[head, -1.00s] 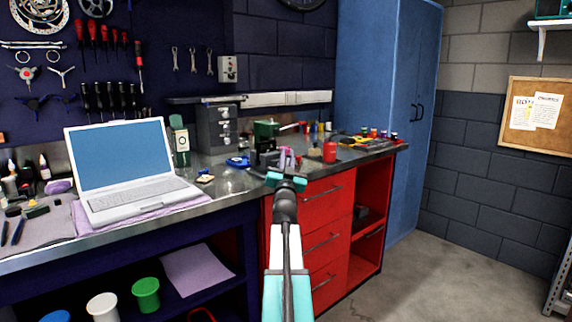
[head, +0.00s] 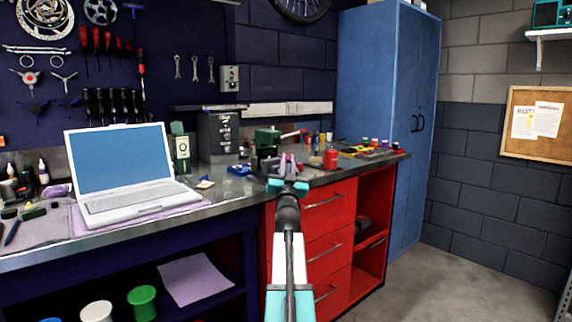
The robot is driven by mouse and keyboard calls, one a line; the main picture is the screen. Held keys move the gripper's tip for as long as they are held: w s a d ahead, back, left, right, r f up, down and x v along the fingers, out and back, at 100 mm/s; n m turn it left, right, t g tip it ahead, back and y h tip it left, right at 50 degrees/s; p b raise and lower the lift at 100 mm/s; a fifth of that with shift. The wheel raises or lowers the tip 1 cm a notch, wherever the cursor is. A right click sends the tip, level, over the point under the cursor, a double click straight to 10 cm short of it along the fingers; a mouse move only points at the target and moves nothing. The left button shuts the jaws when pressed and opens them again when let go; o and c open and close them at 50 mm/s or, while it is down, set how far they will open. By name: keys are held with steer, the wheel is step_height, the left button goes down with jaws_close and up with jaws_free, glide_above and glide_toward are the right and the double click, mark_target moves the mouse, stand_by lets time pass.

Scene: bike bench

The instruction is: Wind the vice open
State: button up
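The vice (head: 266,140) is a small dark green body on the metal bench top, left of the picture's middle. A pale bar with a red end stands out to its right, perhaps its handle. Its lower part and jaws are dark and partly hidden, so I cannot tell how far apart the jaws are. My gripper (head: 287,164) points at the bench from the front, low and slightly right of the vice in the picture.
A laptop (head: 122,165) stands on the bench at left. A grey drawer unit (head: 218,136) is left of the vice. A red pot (head: 331,159) and several small coloured items stand to its right. Red drawers (head: 324,221) are below. Floor at right is clear.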

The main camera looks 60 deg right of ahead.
steer(key=o, duration=0.4)
steer(key=shift+w, duration=0.1)
steer(key=shift+a, duration=0.1)
steer(key=shift+p+v, duration=0.4)
steer(key=shift+v, duration=2.15)
steer(key=shift+p+v, duration=0.55)
steer(key=shift+v, duration=3.8)
